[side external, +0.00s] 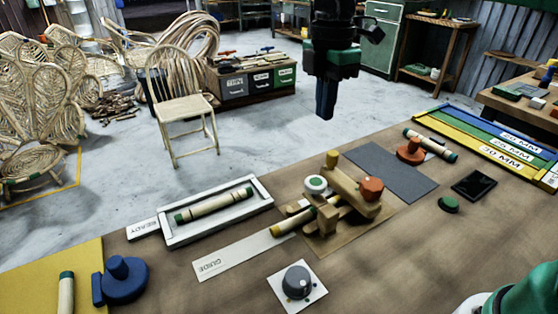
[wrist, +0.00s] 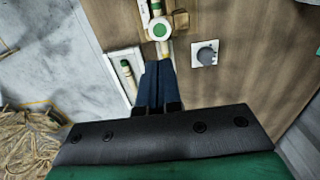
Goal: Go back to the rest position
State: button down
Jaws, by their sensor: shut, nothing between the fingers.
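My gripper (side external: 326,100) hangs fingers-down above the far side of the workbench (side external: 400,245) in the side view. Its dark blue fingers are closed together and empty. In the wrist view the shut fingers (wrist: 158,85) point toward the bending fixture on the bench. They hide part of the bench below the fixture. The wooden bending fixture (side external: 345,185) holds a rattan piece with a yellow end (side external: 283,228). It stands below my gripper, clear of it. A rattan piece with green ends (side external: 213,204) lies in the white READY tray (side external: 170,240).
A grey mat (side external: 385,170), a red-knobbed block (side external: 411,152) and a rattan piece lie behind the fixture. The colored size rack (side external: 500,140) is at the right. A dial (side external: 297,282) and a blue clamp (side external: 122,280) are in front. A rattan chair (side external: 180,105) stands on the floor beyond.

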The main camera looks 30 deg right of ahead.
jog(key=s+d+f+m+t, duration=0.5)
jog(key=s+f+m+t, duration=0.2)
jog(key=m, duration=1.1)
jog(key=shift+s+d+f, duration=0.4)
jog(key=shift+s, duration=0.2)
